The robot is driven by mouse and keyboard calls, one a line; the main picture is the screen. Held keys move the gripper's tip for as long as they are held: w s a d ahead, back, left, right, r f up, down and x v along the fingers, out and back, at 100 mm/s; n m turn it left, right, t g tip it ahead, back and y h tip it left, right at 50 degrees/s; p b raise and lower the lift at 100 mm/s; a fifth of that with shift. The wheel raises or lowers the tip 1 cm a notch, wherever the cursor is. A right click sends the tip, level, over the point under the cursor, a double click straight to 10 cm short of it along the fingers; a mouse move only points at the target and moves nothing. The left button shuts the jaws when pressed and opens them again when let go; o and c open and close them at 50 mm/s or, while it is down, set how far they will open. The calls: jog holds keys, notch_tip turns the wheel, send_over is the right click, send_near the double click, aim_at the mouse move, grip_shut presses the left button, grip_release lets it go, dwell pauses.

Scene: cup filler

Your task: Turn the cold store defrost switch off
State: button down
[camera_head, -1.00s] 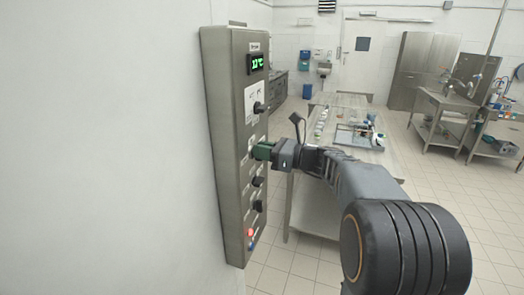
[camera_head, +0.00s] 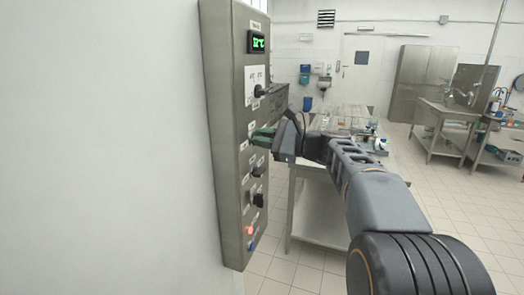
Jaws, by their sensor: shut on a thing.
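A grey metal control panel (camera_head: 224,150) is fixed to the white wall at the left. It bears a green lit display (camera_head: 257,41) at the top and a column of black rotary knobs with small labels. The label texts are too small to read.
Another black knob (camera_head: 256,199) and red and blue buttons (camera_head: 250,231) sit lower on the panel. A steel table (camera_head: 318,212) with small items stands behind my arm. Steel cabinets (camera_head: 422,82) and a side table (camera_head: 440,116) stand farther back. The tiled floor at right is clear.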

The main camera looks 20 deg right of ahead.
jog(key=n+b, duration=0.2)
jog(key=b, duration=0.1)
jog(key=f+n+b, duration=0.1)
jog(key=n+b, duration=0.1)
jog(key=n, duration=0.1)
jog(key=shift+s+a+n+b, duration=0.1)
jog(key=shift+s+n+b, duration=0.05)
jog(key=shift+n+b, duration=2.15)
jog(key=shift+n, duration=0.2)
jog(key=c, duration=1.2)
grip_release()
jog(key=shift+o, duration=0.2)
jog(key=v, duration=1.3)
jog(key=shift+s+d, duration=0.25)
jog(key=shift+d, duration=0.1)
